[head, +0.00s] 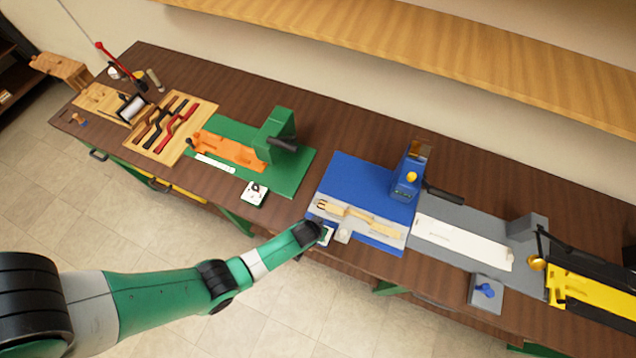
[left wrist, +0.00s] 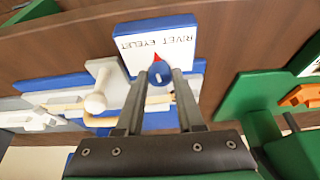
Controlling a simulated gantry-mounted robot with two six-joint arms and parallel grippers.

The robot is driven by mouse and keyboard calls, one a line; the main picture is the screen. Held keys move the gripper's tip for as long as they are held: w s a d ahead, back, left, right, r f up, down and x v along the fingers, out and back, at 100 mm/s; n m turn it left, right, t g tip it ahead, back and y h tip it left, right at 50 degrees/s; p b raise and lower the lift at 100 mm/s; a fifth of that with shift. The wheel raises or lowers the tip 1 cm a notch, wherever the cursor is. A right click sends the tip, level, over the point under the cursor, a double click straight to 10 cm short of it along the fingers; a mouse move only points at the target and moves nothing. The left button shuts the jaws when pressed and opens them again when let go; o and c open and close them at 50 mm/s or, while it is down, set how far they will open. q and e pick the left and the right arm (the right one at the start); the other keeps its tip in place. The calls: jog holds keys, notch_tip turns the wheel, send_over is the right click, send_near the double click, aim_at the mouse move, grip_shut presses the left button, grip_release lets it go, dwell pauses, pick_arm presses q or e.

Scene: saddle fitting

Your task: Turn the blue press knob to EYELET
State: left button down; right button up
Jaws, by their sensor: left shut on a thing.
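The blue press knob (left wrist: 159,74) is in the left wrist view, with a red pointer on its far side. It stands in front of a white dial plate (left wrist: 135,56) lettered RIVET and EYELET. The pointer aims at about the gap between the two words. My left gripper (left wrist: 161,82) has its two fingers on either side of the knob and is shut on it. In the head view my left arm reaches the front edge of the blue press (head: 408,172); its wrist hides the knob, and part of the white dial (head: 328,236) shows. My right gripper is not in view.
A pale strap (head: 360,216) lies on the blue press base. A green station (head: 285,172) is to the left, a grey one (head: 450,225) to the right.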

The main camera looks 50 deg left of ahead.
pick_arm(q)
jog(key=n+y, duration=0.1)
jog(key=n, duration=0.1)
jog(key=shift+w+d+r+n, duration=0.1)
jog(key=shift+n, duration=0.2)
jog(key=shift+n+g+y+p, duration=0.3)
jog(key=shift+n+g+p, duration=0.25)
jog(key=shift+n, duration=0.75)
jog(key=c, duration=0.5)
grip_release()
jog(key=shift+c, duration=0.2)
